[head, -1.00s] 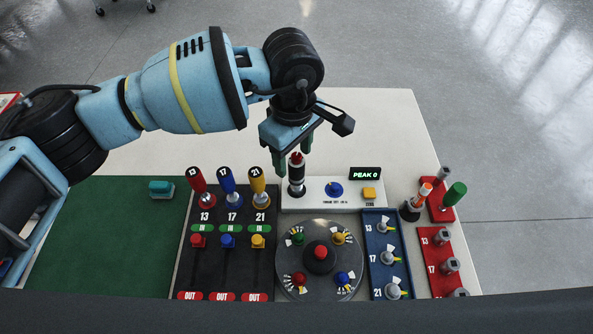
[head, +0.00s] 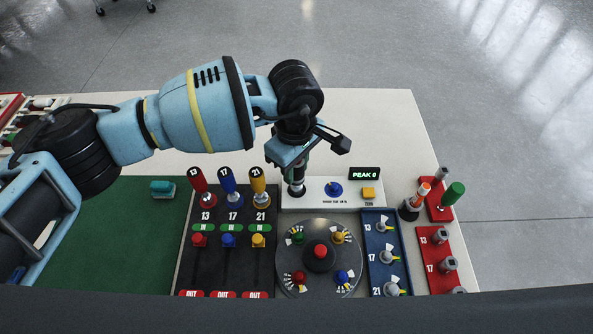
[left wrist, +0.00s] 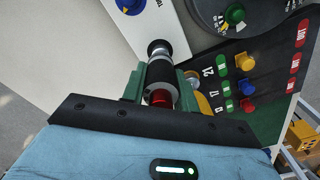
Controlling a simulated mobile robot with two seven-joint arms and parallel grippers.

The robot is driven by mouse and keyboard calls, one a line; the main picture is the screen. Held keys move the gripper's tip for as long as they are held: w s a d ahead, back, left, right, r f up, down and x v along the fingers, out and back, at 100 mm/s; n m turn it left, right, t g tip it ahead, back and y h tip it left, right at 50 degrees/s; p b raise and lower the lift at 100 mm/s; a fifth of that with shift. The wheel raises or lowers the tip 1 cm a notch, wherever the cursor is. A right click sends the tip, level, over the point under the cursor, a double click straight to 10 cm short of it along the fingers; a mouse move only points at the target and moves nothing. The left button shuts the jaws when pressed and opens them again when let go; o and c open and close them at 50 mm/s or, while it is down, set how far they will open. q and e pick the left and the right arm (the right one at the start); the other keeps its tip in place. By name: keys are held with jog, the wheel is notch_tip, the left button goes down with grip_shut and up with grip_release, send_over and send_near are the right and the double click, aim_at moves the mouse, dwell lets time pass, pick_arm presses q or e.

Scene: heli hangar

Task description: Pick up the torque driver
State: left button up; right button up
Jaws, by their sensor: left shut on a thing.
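The torque driver, a dark cylindrical tool with a red part, stands upright on the white tester (head: 313,193) at the spot left of its blue knob. In the head view only its lower part (head: 297,182) shows below my gripper. My left gripper (head: 298,163) is over it from above, shut on it. In the left wrist view the driver (left wrist: 160,72) lies between the two green fingers of the gripper (left wrist: 163,85), with its far end at the tester's surface. My right gripper is not in view.
Left of the tester, red, blue and yellow handles (head: 228,182) stand in a black rack (head: 215,268). A round dial plate (head: 320,283) lies in front. A blue tray (head: 372,240) and red holders (head: 439,262) are at the right. The table's back (head: 375,120) is clear.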

pick_arm(q)
jog(key=shift+r, duration=0.15)
jog(key=shift+r, duration=0.5)
notch_tip(320, 180, up, 2)
jog(key=shift+r+b, duration=0.2)
jog(key=shift+b, duration=0.1)
jog(key=s+a+r, duration=0.1)
jog(key=s, duration=1.5)
jog(key=shift+a+r+b, duration=0.2)
jog(key=shift+a+b, duration=0.15)
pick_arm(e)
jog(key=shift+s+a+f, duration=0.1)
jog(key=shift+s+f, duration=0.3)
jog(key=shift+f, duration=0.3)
pick_arm(q)
jog(key=shift+w, duration=0.1)
